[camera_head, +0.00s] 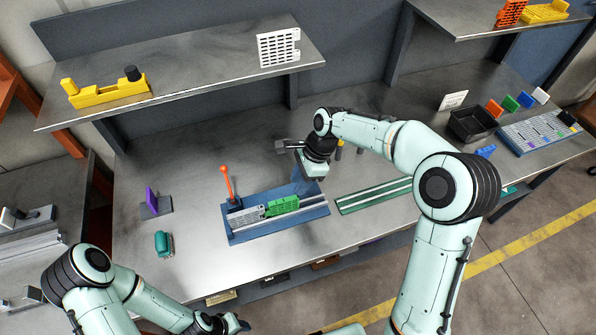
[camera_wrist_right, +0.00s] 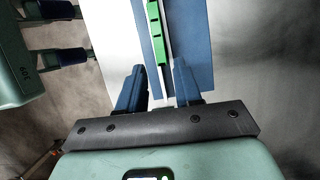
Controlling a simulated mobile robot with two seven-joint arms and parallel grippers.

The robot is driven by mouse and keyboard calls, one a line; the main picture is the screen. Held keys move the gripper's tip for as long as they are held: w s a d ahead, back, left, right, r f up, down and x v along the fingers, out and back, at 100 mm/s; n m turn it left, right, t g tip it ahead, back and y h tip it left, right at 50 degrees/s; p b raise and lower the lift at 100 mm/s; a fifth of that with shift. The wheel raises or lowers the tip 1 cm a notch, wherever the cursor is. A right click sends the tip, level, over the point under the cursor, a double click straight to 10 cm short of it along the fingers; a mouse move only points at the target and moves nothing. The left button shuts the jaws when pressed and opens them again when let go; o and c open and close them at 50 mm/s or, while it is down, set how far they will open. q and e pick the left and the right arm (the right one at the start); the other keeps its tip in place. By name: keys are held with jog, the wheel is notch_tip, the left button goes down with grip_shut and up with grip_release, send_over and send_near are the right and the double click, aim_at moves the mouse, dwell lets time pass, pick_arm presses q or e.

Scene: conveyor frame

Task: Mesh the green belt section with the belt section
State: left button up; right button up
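The green belt section (camera_head: 283,205) sits on the blue conveyor frame (camera_head: 310,213), close beside the grey belt section (camera_head: 246,216) to its left. I cannot tell whether their ends are meshed. My right gripper (camera_head: 308,188) is over the frame's right end, apart from the green section. In the right wrist view its two blue fingers (camera_wrist_right: 160,78) are spread with nothing held, and the green section (camera_wrist_right: 155,30) lies beyond them along the rail. My left gripper (camera_head: 228,323) is low at the table's front; its separated fingers show in the right wrist view (camera_wrist_right: 80,32).
An orange-red lever (camera_head: 226,183) stands at the frame's left. A green striped strip (camera_head: 374,195) lies to its right. A purple plate on a stand (camera_head: 152,200) and a teal block (camera_head: 163,244) are at left. A black tray (camera_head: 472,124) is at right.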

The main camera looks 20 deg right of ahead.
aim_at(287, 199)
jog(key=b+x, duration=0.3)
jog(key=x, duration=0.4)
jog(key=shift+s+a+f+b, duration=0.1)
jog(key=shift+s+f+b, duration=0.05)
jog(key=shift+f+b, duration=0.2)
jog(key=shift+r, duration=0.2)
grip_shut()
pick_arm(q)
jog(key=shift+g, duration=0.3)
jog(key=s+f, duration=0.1)
jog(key=f, duration=0.1)
jog(key=s+f, duration=0.2)
jog(key=shift+s+f, duration=0.3)
jog(key=shift+f, duration=0.1)
pick_arm(e)
jog(key=shift+w, duration=0.2)
pick_arm(q)
jog(key=shift+r, duration=0.1)
pick_arm(e)
jog(key=shift+a, duration=0.55)
jog(key=shift+o, duration=1.6)
grip_release()
jog(key=shift+s, duration=0.1)
pick_arm(q)
jog(key=shift+w+r+p, duration=0.65)
jog(key=shift+r+p, duration=0.25)
jog(key=shift+p, duration=0.05)
pick_arm(e)
jog(key=v, duration=1.3)
jog(key=shift+r, duration=0.25)
